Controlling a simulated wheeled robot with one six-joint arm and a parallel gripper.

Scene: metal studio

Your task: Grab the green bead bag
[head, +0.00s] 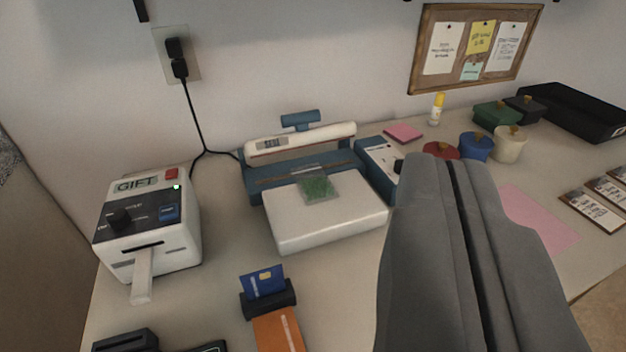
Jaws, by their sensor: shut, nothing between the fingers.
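The green bead bag (317,187) is a small clear bag with green beads inside. It lies on the white platform (325,224) in front of the blue and white sealer (301,150), near the middle of the head view. My gripper (455,165) is the large grey shape at the lower right. Its two fingers are shut together with nothing between them. In the picture it is to the right of the bag and apart from it. It hides part of the table and the lower side of the red pot (441,150).
A blue card (262,281) stands in a black holder near the front. Lidded pots, pink paper (535,218) and a black tray (578,110) are at right.

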